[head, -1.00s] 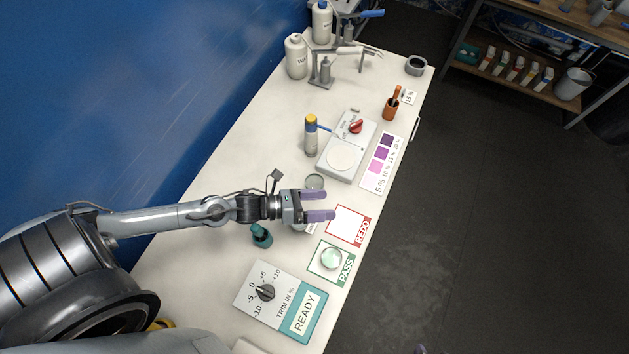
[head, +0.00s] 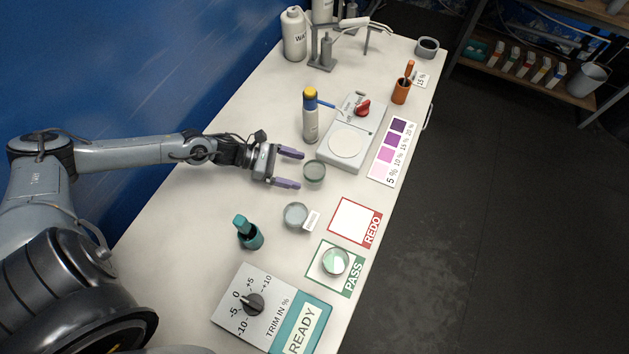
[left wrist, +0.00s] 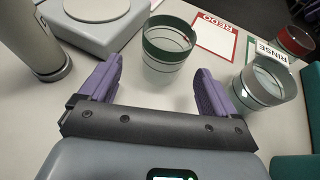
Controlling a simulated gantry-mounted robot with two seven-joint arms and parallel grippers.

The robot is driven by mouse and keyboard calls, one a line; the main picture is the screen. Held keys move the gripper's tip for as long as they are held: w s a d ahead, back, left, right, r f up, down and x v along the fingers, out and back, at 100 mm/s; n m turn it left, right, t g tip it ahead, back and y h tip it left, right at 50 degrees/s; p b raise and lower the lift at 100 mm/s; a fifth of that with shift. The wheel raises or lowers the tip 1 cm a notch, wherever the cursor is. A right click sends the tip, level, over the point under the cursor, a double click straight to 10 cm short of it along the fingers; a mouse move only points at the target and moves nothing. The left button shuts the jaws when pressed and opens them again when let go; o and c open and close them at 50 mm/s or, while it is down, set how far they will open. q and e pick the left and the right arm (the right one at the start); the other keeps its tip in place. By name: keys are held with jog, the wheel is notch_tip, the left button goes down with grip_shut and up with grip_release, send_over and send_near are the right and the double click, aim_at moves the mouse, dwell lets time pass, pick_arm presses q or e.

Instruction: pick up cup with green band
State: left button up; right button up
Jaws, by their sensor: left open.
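The cup with the green band (head: 314,173) stands upright on the white bench, left of the scale. In the left wrist view this clear cup (left wrist: 169,46) shows a dark green band near its rim. My left gripper (head: 301,170) is open, with purple fingers pointing at the cup from the left. In the left wrist view the cup is just beyond the open fingertips (left wrist: 158,75), roughly centred between them, with nothing gripped. My right gripper is out of view.
A clear cup (head: 296,215) with a RINSE tag and a cup on the PASS card (head: 335,262) stand nearby.

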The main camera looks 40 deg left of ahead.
aim_at(314, 176)
pick_arm(q)
jog(key=shift+b+x, duration=0.3)
jog(key=shift+x, duration=0.55)
jog(key=b+x, duration=0.1)
jog(key=x, duration=0.3)
jog(key=shift+s+d+f+b, duration=0.1)
jog(key=shift+s+b, duration=0.2)
jog(key=shift+b, duration=0.1)
jog(key=shift+w+d+f, duration=0.1)
jog(key=shift+w+d, duration=0.25)
jog(key=shift+d, duration=0.05)
jog(key=c, duration=1.2)
